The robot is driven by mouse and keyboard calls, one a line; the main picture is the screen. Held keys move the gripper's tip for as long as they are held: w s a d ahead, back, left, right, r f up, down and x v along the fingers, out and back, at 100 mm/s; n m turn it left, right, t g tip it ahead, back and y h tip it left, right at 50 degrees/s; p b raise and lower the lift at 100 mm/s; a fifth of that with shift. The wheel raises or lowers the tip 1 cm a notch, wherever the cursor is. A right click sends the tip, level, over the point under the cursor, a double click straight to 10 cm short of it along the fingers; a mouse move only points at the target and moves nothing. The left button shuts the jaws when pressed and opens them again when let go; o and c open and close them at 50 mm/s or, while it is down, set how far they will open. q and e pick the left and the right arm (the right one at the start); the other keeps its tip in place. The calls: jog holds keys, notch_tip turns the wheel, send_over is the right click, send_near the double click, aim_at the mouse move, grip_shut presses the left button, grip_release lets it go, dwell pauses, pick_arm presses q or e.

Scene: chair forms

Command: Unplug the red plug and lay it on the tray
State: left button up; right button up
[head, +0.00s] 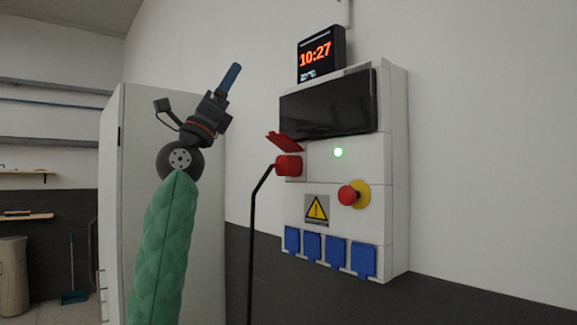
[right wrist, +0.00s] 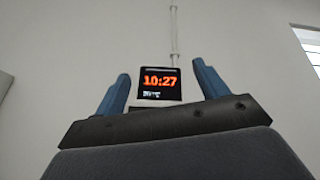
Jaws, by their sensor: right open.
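The red plug (head: 288,166) sits in a socket on the left side of the white wall panel, under a raised red flap (head: 284,141). A black cable (head: 254,230) hangs down from it. My right gripper (head: 234,70) is up and to the left of the plug, apart from it and pointing upward. In the right wrist view its two blue fingers (right wrist: 161,70) are spread with nothing between them. The tray is not in view. My left gripper is not in view.
The white panel (head: 400,170) carries a dark screen (head: 328,103), a red button on yellow (head: 349,195), a green light (head: 338,152) and several blue socket covers (head: 335,250). A clock (head: 320,54) is above. A tall light cabinet (head: 135,110) stands behind my right arm.

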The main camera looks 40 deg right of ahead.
jog(key=w+d+f+m+g+y, duration=0.2)
jog(key=d+f+m+y, duration=0.1)
jog(key=d+f+y, duration=0.25)
jog(key=y, duration=0.6)
send_near(273, 166)
jog(key=d+r, duration=0.2)
jog(key=d, duration=0.3)
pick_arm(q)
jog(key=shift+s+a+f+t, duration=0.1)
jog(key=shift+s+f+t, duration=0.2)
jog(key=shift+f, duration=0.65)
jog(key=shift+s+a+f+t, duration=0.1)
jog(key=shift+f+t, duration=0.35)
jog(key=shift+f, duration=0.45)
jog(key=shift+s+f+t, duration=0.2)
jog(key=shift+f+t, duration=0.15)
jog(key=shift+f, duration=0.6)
pick_arm(e)
jog(key=shift+a+f+m+y, duration=0.15)
jog(key=shift+f+m+y, duration=0.2)
jog(key=shift+f, duration=0.4)
